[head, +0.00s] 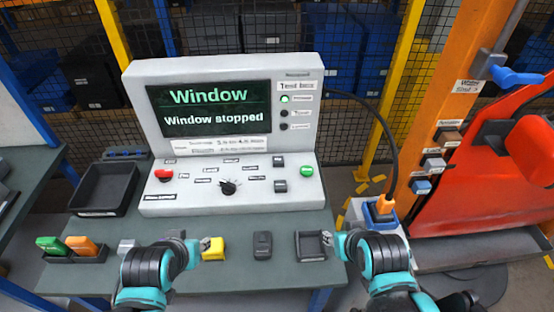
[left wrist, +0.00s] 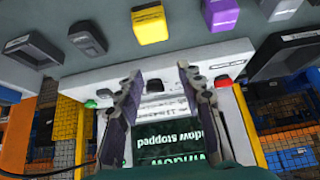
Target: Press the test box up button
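The grey test box (head: 215,115) stands on the table, its screen reading "Window stopped". Its sloped panel has a red button (head: 163,174), a black knob (head: 228,187), a green button (head: 306,170) and two dark square buttons, the upper one (head: 279,161) above the lower one (head: 280,186). Their small labels are too blurred to tell which is up. My left gripper (head: 196,246) is over the table's front, before the panel and apart from it. In the left wrist view its fingers (left wrist: 158,78) are spread with nothing between them. My right gripper (head: 333,242) is beside a small dark tray; its opening is unclear.
A yellow block (head: 213,248), a dark grey block (head: 262,245) and the small tray (head: 311,246) lie along the table front. A black bin (head: 104,188) sits left of the box. An orange post (head: 434,105) and red door (head: 495,170) stand right.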

